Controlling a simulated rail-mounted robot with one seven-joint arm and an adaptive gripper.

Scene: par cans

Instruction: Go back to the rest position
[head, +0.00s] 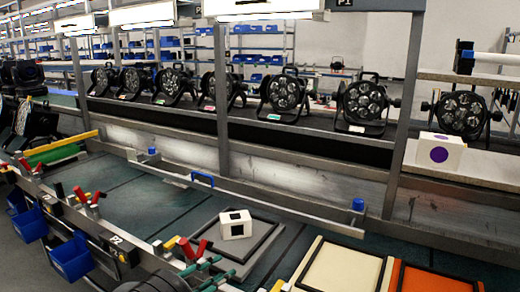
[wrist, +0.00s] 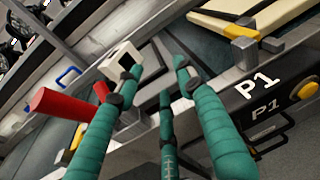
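My gripper (wrist: 156,82) has green-wrapped fingers spread apart with nothing between them in the wrist view. In the head view, its green fingers (head: 207,266) show at the bottom, in front of the worktop. A white cube with black square marks (head: 235,224) sits apart from my gripper on a grey, black-edged panel on the worktop. The cube also shows beyond the fingertips in the wrist view (wrist: 121,57).
Red clamp handles (wrist: 57,104) stand close to my fingers at the left of the wrist view. A cream panel (head: 340,270) and an orange panel (head: 432,279) lie at right. Several par cans (head: 284,92) line the shelf behind. A white box with a purple dot (head: 440,153) stands at right.

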